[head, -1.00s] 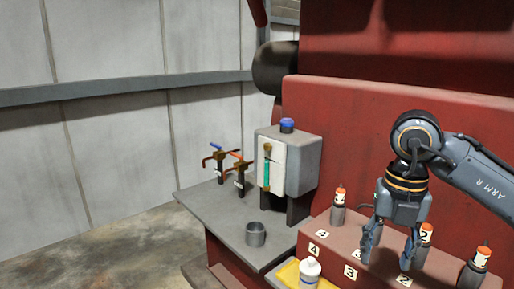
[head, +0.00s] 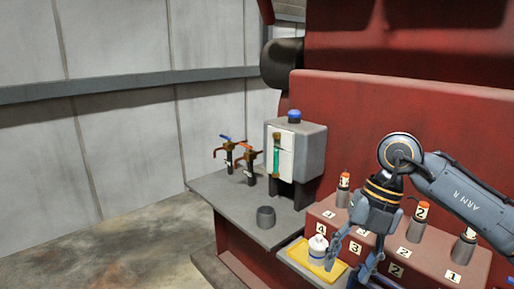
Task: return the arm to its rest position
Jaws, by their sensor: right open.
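My right arm (head: 455,192), marked ARM R, reaches in from the right in the head view. My right gripper (head: 350,262) points down with its fingers apart and nothing between them. It is in front of the red block with numbered labels, just right of a white bottle (head: 317,249) on a yellow tray (head: 300,254). I cannot tell how far apart the gripper and the bottle are. My left gripper does not show.
Several grey cylinders with orange tops, one of them marked 2 (head: 418,222), stand on the red stepped block (head: 380,236). Open floor lies left.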

